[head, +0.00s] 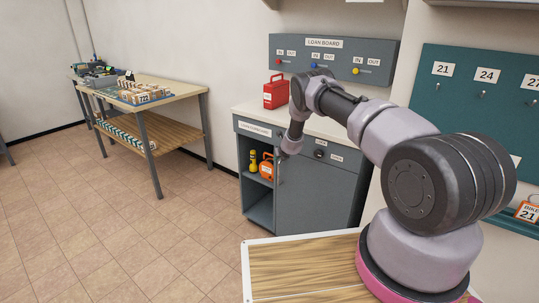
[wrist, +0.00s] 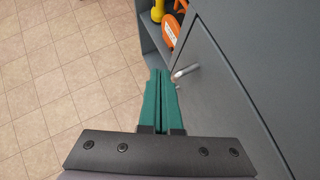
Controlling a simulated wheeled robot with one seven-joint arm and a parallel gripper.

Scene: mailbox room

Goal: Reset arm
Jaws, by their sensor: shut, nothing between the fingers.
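My arm reaches out in the head view toward the grey cabinet (head: 312,196), with its end low in front of the cabinet. My gripper shows in the wrist view (wrist: 162,76) as two green fingers pressed together with nothing between them. The fingertips are beside the metal handle (wrist: 185,72) of the cabinet door (wrist: 232,90); I cannot tell whether they touch it. In the head view the fingers are too small to make out clearly.
The cabinet's open left shelf holds a yellow item (head: 253,161) and an orange item (head: 267,166). A wooden table (head: 180,88) with boxes stands at the left. The tiled floor (head: 130,215) between is clear.

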